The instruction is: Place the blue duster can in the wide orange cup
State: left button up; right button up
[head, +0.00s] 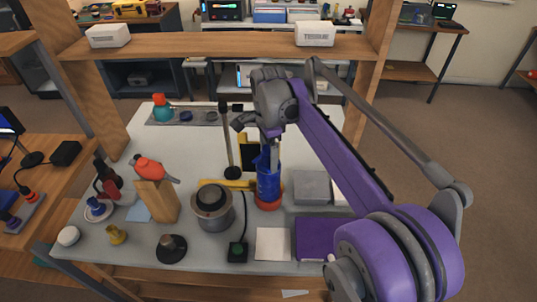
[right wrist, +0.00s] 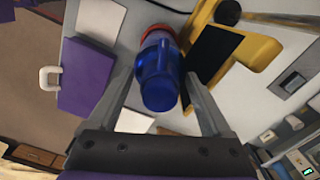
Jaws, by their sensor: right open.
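The blue duster can (head: 268,184) stands upright with its lower end in the wide orange cup (head: 269,206) on the table. In the right wrist view the blue can (right wrist: 161,82) shows from above, with the orange cup's rim (right wrist: 163,31) around its far end. My right gripper (head: 268,152) is at the can's top, pointing down. In the right wrist view its open fingers (right wrist: 164,68) lie on either side of the can, with gaps visible. How deep the can sits is hidden. My left gripper is not in view.
A yellow-and-black tool (head: 247,167) is close behind the can. A grey pot (head: 212,206) stands to the left, with a wooden block (head: 157,201) beyond. A purple pad (head: 313,238) and grey block (head: 311,187) lie to the right. A wooden shelf (head: 220,46) spans the back.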

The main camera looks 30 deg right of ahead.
notch_tip(320, 180, up, 12)
jog(key=shift+r+p, duration=0.1)
jog(key=shift+p, duration=0.65)
jog(key=s+a+f+n+t, duration=0.2)
jog(key=s+a+f+n, duration=0.3)
jog(key=s+f+n, duration=0.5)
jog(key=s+a+f+n+t, duration=0.3)
jog(key=s+a+f+n, duration=0.2)
jog(key=s+f+n, duration=0.4)
jog(key=s+f, duration=0.3)
jog(key=shift+a+f+n, duration=0.2)
jog(key=shift+f+n, duration=0.2)
